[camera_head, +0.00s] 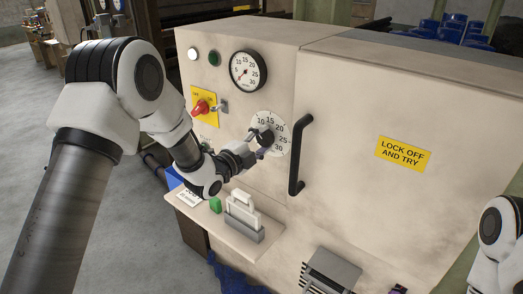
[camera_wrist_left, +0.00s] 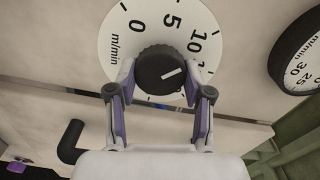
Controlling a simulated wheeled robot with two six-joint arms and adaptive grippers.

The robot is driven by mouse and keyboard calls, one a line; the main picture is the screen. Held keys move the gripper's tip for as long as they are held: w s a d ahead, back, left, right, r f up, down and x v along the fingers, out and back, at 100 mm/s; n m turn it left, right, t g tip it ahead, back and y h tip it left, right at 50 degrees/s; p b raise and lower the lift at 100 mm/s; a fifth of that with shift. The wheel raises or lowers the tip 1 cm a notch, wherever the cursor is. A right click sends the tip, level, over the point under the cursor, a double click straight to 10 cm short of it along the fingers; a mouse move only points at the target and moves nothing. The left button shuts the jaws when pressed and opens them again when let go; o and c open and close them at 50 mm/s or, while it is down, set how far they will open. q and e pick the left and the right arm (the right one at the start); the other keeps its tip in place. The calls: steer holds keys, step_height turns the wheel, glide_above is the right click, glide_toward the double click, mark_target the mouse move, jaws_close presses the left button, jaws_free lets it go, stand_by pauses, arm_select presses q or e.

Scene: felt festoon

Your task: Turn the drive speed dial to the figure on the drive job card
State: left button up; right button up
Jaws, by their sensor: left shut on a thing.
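The drive speed dial is a white round plate (camera_head: 280,120) marked in m/min on the cream cabinet front, with a dark knob (camera_head: 266,137) at its centre. My left gripper (camera_head: 262,146) is shut on the knob. In the left wrist view, the fingers (camera_wrist_left: 160,88) hold the sides of the black knob (camera_wrist_left: 158,62). Its white line points right and slightly up, roughly towards the 10 to 15 stretch; the exact figure is unclear. A white printed card (camera_head: 189,198), possibly the job card, lies on the shelf; its print is too small to read. My right gripper is out of view.
A black handle (camera_head: 298,155) stands close right of the dial. A black-rimmed gauge (camera_head: 248,71) is above, and a red switch (camera_head: 202,107) on a yellow plate is left.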

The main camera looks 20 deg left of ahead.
arm_select(q)
steer(key=m+b, duration=0.2)
steer(key=b, duration=0.1)
steer(key=m+b, duration=0.3)
steer(key=f+m+b, duration=0.1)
steer(key=m+b, duration=0.2)
steer(key=b, duration=0.1)
steer(key=m+b, duration=0.8)
steer(key=b, duration=0.5)
steer(key=shift+r, duration=0.1)
steer(key=shift+r+m+b, duration=0.25)
steer(key=shift+m+b, duration=0.65)
steer(key=shift+b, duration=0.15)
steer(key=o, duration=1.2)
steer(key=shift+c, duration=0.2)
steer(key=v, duration=0.7)
steer(key=shift+s, duration=0.2)
